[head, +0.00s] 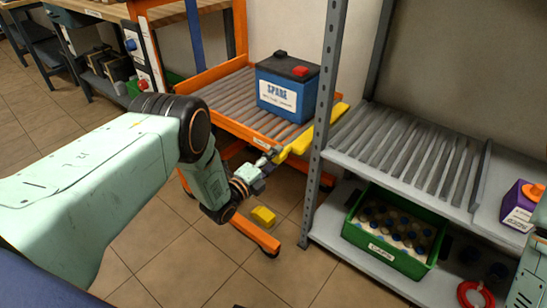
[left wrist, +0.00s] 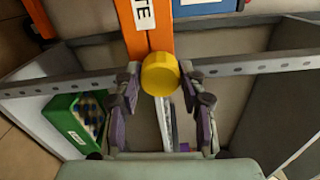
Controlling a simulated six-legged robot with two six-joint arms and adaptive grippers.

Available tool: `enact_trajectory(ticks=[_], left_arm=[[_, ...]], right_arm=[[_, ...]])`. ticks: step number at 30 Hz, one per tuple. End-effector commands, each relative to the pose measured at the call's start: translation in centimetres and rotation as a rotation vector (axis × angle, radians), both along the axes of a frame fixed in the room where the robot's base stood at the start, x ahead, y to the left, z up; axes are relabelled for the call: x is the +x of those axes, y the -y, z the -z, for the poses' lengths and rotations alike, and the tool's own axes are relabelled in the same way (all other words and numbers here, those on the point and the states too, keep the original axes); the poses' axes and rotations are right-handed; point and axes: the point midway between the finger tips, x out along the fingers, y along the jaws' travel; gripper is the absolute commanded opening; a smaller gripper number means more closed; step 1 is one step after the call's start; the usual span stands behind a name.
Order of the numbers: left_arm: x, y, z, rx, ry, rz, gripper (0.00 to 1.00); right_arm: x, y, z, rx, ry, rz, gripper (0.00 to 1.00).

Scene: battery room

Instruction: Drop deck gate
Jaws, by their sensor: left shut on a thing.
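The deck gate (head: 298,145) is a yellow bar at the shelf-side end of the orange cart's roller deck (head: 225,97). It appears to stand across that end; its exact angle is hard to tell. My left gripper (head: 266,164) is at the gate's near end, shut on its yellow knob. In the left wrist view the round yellow knob (left wrist: 160,74) sits between the fingers, in front of an orange panel (left wrist: 145,22) with a partly visible label ending in "TE". My right gripper is not in view.
A grey rack with a roller shelf (head: 405,150) stands right of the cart; its upright post (head: 324,120) is close to the gate. Below is a green crate (head: 432,262) of caps. A purple battery (head: 520,205) sits at far right. A yellow block (head: 263,215) is low by the cart.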

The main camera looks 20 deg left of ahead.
Motion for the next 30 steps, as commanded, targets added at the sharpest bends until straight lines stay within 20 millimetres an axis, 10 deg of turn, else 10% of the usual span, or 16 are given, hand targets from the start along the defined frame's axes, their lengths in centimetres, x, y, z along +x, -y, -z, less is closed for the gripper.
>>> enact_trajectory(ticks=[21, 22, 30], left_arm=[[-0.07, 0.06, 0.08, 0.070, 0.023, 0.002, 0.09], [-0.07, 0.06, 0.08, 0.070, 0.023, 0.002, 0.42], [-0.03, 0.04, 0.04, 0.068, 0.024, 0.001, 0.64]], right_arm=[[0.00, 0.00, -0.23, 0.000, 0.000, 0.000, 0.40], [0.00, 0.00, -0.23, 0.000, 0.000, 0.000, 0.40], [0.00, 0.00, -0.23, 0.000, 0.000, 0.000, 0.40]])
